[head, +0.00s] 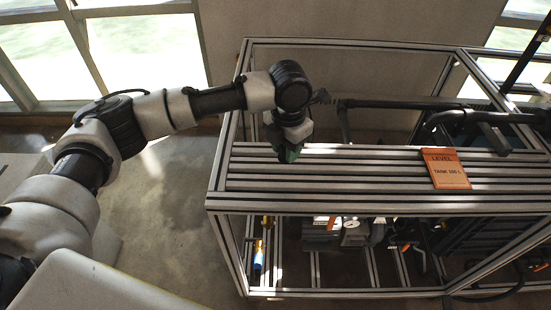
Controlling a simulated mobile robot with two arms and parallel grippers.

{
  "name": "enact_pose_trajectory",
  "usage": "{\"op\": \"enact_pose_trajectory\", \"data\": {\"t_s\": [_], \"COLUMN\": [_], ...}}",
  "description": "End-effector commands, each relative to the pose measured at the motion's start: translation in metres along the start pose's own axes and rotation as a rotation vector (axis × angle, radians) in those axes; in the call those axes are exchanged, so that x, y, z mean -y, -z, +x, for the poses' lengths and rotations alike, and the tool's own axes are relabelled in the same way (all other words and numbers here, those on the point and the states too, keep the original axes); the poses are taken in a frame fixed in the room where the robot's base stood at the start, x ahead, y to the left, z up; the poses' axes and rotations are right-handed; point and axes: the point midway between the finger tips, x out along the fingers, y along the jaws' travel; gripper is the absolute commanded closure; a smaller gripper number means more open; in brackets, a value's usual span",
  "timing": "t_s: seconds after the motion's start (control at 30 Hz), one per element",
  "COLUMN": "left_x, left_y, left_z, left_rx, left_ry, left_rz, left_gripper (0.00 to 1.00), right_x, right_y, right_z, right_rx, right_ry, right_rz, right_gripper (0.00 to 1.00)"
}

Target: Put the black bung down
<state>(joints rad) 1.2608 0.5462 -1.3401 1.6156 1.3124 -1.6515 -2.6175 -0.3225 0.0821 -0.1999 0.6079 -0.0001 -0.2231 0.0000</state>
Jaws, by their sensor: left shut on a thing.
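My left gripper (288,153) points down over the left part of the slatted aluminium top (330,182) of a frame rig. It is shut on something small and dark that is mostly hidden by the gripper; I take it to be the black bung. Only a dark, slightly greenish patch shows at the fingertips. I cannot tell whether it touches the slats. My right gripper is not in view.
An orange plate (445,168) reading "LEVEL" and "TANK 100 L" lies on the slats at the right. Black pipes (400,104) run behind the top. Below are a gauge (350,222) and a blue-handled item (258,257). The slats between gripper and plate are clear.

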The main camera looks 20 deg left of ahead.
Motion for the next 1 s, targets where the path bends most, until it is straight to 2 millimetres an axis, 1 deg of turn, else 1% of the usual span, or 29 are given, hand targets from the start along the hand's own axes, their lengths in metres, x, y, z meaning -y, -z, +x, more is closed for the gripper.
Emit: {"op": "enact_pose_trajectory", "data": {"t_s": [0.03,0.13,0.2,0.3,0.43,0.53,0.77,0.8,0.93,1.0], "left_x": [-0.007,-0.015,-0.018,-0.018,-0.018,-0.018,-0.018,-0.018,-0.018,-0.018], "left_y": [0.007,0.014,0.017,0.018,0.018,0.018,0.017,0.017,0.017,0.017], "left_z": [0.004,0.011,0.014,0.023,0.042,0.053,0.056,0.056,0.056,0.056], "left_rx": [-0.002,0.001,0.001,0.000,-0.002,0.000,0.002,0.002,0.002,0.002], "left_ry": [0.000,0.000,0.000,0.001,0.000,0.000,0.000,0.000,0.000,0.000], "left_rz": [-0.002,-0.001,0.001,0.001,0.001,0.000,0.001,0.001,0.001,0.001], "left_gripper": [1.00,1.00,1.00,1.00,1.00,1.00,1.00,0.63,0.43,0.42], "right_x": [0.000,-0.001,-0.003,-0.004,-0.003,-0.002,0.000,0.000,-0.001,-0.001], "right_y": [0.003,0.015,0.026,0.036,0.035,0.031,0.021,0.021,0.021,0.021], "right_z": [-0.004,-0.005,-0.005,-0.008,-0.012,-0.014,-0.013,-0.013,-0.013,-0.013], "right_rx": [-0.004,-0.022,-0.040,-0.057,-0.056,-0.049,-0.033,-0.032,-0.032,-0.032], "right_ry": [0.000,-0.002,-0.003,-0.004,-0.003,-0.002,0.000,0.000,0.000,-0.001], "right_rz": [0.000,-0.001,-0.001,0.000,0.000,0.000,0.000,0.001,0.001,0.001], "right_gripper": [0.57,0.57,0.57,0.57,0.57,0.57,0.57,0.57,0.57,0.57]}}
